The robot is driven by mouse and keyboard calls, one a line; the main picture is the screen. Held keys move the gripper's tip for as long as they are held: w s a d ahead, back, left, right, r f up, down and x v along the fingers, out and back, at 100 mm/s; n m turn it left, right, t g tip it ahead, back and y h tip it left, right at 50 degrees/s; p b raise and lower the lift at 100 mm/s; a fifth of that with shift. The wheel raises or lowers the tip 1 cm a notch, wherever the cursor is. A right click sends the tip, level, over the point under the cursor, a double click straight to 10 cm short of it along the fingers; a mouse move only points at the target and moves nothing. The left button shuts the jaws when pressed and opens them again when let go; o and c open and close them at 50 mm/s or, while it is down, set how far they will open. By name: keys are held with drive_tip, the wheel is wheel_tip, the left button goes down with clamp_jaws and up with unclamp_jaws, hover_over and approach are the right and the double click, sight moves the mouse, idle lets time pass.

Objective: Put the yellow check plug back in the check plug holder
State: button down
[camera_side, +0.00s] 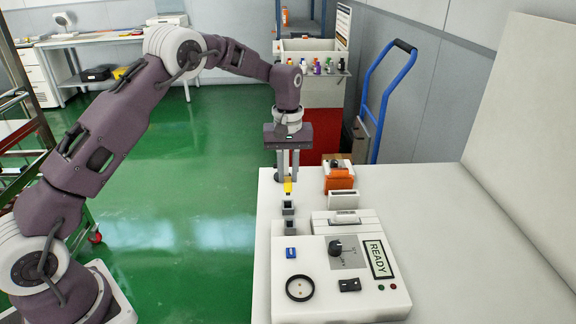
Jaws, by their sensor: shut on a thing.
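My gripper (288,179) points straight down over the back left of the white table. It is shut on the yellow check plug (288,187), which shows as a small yellow block below the fingertips. The plug's lower end is close above the table's rear left area; I cannot tell whether it touches anything. Two small grey square sockets, a rear one (288,208) and a front one (291,227), stand in front of the plug. I cannot tell which thing is the check plug holder.
A white control box (315,255) with a READY display (378,259), black knob (336,248) and black ring (300,288) stands in front. An orange block (339,180) and a white slotted block (343,200) stand right of my gripper. The table's right side is clear.

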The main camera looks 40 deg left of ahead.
sight(288, 180)
drive_tip(key=shift+f, duration=1.1)
drive_tip(key=shift+f, duration=1.4)
idle(0.3)
drive_tip(key=c, duration=1.2)
unclamp_jaws()
drive_tip(key=shift+c, duration=0.2)
wheel_tip(288, 180, up, 7)
drive_tip(key=shift+r, duration=0.1)
